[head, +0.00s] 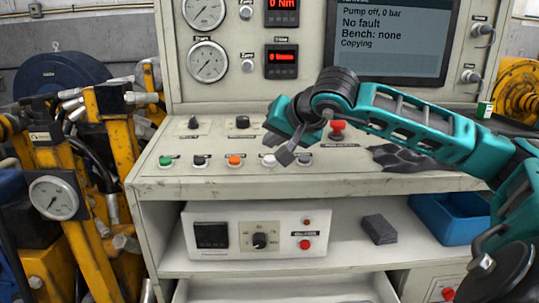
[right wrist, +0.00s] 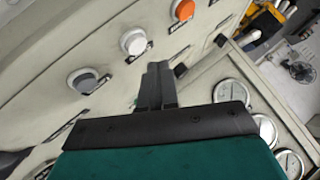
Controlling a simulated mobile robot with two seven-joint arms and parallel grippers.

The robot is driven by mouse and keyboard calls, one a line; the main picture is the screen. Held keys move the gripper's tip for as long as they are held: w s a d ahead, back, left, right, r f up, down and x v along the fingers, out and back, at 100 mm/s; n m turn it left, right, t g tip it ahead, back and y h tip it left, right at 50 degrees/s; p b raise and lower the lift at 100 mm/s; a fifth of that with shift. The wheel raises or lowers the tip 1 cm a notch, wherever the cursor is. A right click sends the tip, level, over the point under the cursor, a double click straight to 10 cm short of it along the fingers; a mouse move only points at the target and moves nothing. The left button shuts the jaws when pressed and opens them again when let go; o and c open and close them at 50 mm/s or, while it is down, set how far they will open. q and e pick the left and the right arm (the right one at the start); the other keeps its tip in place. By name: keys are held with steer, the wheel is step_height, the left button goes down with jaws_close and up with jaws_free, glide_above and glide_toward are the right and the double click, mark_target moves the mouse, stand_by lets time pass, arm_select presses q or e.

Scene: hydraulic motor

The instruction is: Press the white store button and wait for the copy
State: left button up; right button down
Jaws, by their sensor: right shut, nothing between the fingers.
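The white store button (head: 268,160) sits in the front row of the bench panel, between the orange button (head: 235,160) and a grey button (head: 305,160). The right wrist view also shows the white button (right wrist: 134,41), uncovered. My right gripper (head: 285,156) is shut and empty, its tips just right of the white button in the head view. In the right wrist view its fingers (right wrist: 156,82) end a little short of the button, apparently apart from it. The screen (head: 390,35) reads "Pump off, 0 bar", "No fault", "Bench: none" and "Copying". My left gripper is not in view.
A red mushroom button (head: 338,126) stands behind my right gripper. Dark gloves (head: 405,158) lie on the panel to the right. Two knobs (head: 242,122) and a green button (head: 165,160) are to the left. A shelf below holds a control box (head: 255,215) and a blue bin (head: 445,222).

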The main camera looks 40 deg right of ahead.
steer(key=r+p, duration=0.1)
steer(key=r, duration=0.1)
steer(key=r+p, duration=0.1)
steer(key=r, duration=0.1)
steer(key=shift+s+a+p, duration=0.25)
steer(key=shift+p, duration=0.1)
steer(key=shift+f, duration=0.1)
stand_by(0.4)
